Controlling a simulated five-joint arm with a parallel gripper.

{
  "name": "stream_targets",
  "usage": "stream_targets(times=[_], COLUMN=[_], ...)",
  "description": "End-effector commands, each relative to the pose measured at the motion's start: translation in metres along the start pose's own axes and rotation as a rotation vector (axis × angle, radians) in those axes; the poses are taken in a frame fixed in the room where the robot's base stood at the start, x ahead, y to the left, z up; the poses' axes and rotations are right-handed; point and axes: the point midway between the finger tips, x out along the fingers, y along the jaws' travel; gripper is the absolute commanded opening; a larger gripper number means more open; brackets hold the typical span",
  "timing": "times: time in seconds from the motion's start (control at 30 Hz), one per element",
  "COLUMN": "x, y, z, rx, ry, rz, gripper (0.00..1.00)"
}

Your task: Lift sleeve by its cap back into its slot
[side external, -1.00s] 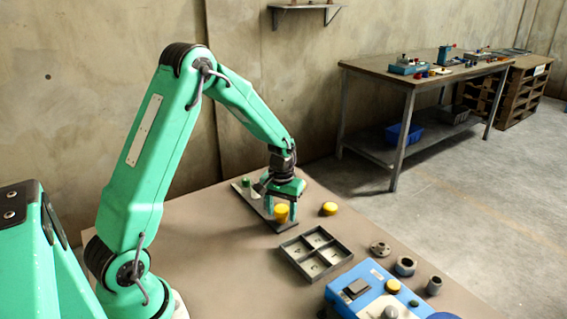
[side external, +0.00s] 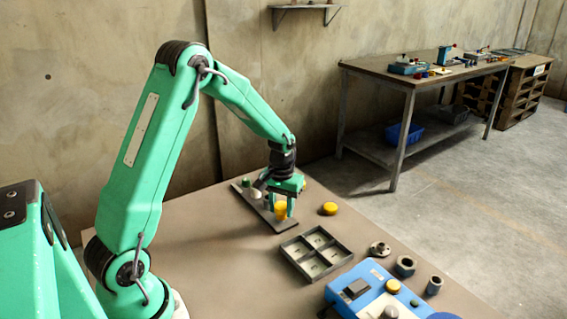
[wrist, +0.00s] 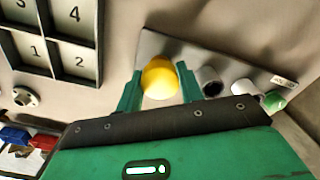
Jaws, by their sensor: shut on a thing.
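The yellow cap (wrist: 160,78) sits between the two fingers of my gripper (wrist: 160,88) in the wrist view, with a finger against each side. In the side view my gripper (side external: 281,204) is shut on the yellow-capped sleeve (side external: 281,211) at the near end of the dark rack plate (side external: 258,207). The sleeve's body below the cap is mostly hidden, so I cannot tell whether its foot touches the plate. In the wrist view a grey hollow piece (wrist: 209,82), a white piece (wrist: 243,88) and a green-topped piece (wrist: 273,101) stand in a row along the plate.
A tray with numbered compartments (side external: 291,250) lies close by, and a loose yellow disc (side external: 329,208) lies right of the rack. A blue control box (side external: 370,290) and several metal parts (side external: 405,265) are nearer the front. The table's left middle is clear.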

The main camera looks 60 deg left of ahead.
Motion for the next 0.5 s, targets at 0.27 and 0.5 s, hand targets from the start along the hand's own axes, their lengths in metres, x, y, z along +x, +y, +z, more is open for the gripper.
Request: stream_targets(times=[0.27,0.5], x=[-0.010,-0.019], y=[0.000,0.000], z=[0.000,0.000], rx=[0.000,0.000], ry=[0.002,0.002], rz=[0.000,0.000], gripper=[0.14,0.14])
